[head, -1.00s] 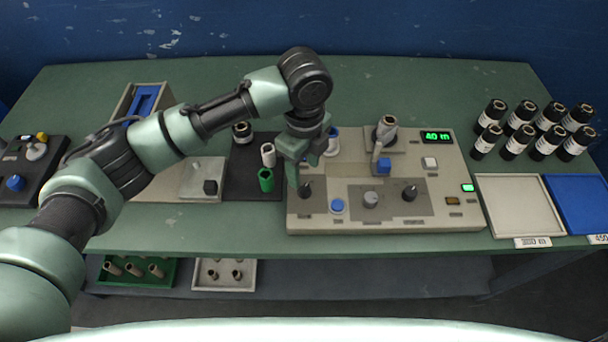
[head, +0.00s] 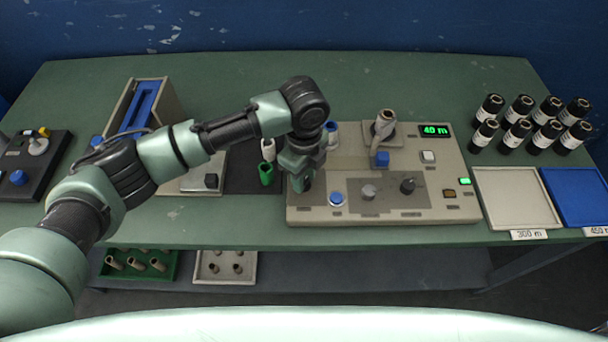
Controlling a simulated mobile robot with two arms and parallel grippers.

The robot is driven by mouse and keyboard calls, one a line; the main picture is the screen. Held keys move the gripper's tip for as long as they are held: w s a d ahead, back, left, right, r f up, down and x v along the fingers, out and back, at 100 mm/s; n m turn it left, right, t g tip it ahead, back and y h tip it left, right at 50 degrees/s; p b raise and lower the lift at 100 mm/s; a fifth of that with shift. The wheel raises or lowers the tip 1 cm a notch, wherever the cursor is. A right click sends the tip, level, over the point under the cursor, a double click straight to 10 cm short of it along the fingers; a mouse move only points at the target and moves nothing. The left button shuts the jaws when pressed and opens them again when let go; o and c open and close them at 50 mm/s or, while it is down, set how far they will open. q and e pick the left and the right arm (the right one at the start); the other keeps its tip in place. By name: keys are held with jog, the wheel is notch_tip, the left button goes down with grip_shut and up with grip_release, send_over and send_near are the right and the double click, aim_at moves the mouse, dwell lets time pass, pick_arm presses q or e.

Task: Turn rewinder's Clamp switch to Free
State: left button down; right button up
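The rewinder (head: 440,198) is a beige console in the middle of the bench, with a green "40 m" display (head: 435,131). Its front panel carries a blue round button (head: 337,198), a grey knob (head: 368,192) and a black knob (head: 407,186). The panel labels are too small to read, so I cannot tell which one says Clamp. My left gripper (head: 299,186) points down at the console's front left corner, over the spot of a dark switch that it now hides. Whether its fingers are open, or touch the switch, I cannot tell. My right gripper is not in view.
Several black rolls (head: 515,135) stand at the right, behind a white tray (head: 515,200) and a blue tray (head: 577,197).

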pick_arm(q)
jog(key=shift+r+n+p, duration=0.15)
jog(key=shift+n+p, duration=0.25)
jog(key=shift+p, duration=0.35)
jog(key=n+p, duration=0.6)
jog(key=p, duration=0.2)
jog(key=shift+r+n, duration=0.1)
jog(key=shift+n, duration=0.2)
jog(key=n+p, duration=0.2)
jog(key=n, duration=0.1)
jog(key=shift+p, duration=0.4)
jog(key=shift+f+n+p, duration=0.2)
jog(key=shift+n+p, duration=0.4)
jog(key=shift+n, duration=0.2)
jog(key=c, duration=1.1)
grip_release()
